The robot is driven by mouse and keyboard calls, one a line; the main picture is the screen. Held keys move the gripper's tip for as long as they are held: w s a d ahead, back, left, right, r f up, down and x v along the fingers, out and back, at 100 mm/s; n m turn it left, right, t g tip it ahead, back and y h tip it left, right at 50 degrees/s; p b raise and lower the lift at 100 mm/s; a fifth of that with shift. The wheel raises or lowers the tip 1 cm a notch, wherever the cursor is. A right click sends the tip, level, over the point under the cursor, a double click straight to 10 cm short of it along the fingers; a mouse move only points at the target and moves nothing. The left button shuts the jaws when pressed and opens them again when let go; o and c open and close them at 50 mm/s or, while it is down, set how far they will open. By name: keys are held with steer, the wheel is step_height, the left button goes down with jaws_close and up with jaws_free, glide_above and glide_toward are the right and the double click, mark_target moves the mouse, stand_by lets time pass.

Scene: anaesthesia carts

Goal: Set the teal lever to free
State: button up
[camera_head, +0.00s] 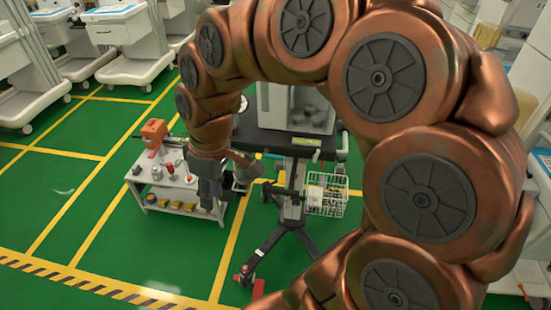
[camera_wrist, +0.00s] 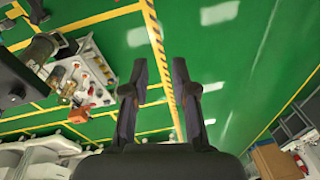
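No teal lever can be made out in either view; my arm covers much of the head view. An anaesthesia cart (camera_head: 285,137) with a dark top stands in the middle of the head view, with a wire basket and a wheeled base (camera_head: 290,235). Red parts show at its casters. My gripper (camera_head: 211,200) hangs to the left of this cart, in front of a low white trolley. In the wrist view my gripper (camera_wrist: 159,72) has its two fingers apart, with only floor visible between them.
The white trolley (camera_head: 180,190) carries an orange device (camera_head: 154,130) and small items. The wire basket (camera_head: 326,195) sticks out at the cart's right. White carts (camera_head: 130,50) line the back. Green floor with yellow lines is free at the left.

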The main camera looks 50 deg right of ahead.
steer(key=w+d+f+n+t+b, duration=0.1)
steer(key=w+d+f+b, duration=0.1)
steer(key=w+d, duration=0.45)
steer(key=n+t+b, duration=0.2)
steer(key=t+b, duration=0.1)
steer(key=b, duration=0.2)
glide_toward(276, 156)
steer(key=shift+h, duration=0.3)
steer(key=shift+a+p+x, duration=0.15)
steer(key=shift+p+x, duration=0.25)
steer(key=shift+x, duration=1.7)
steer(key=shift+a+p+x, duration=0.1)
steer(key=shift+p+x, duration=0.3)
steer(key=shift+x, duration=1.7)
jaws_close()
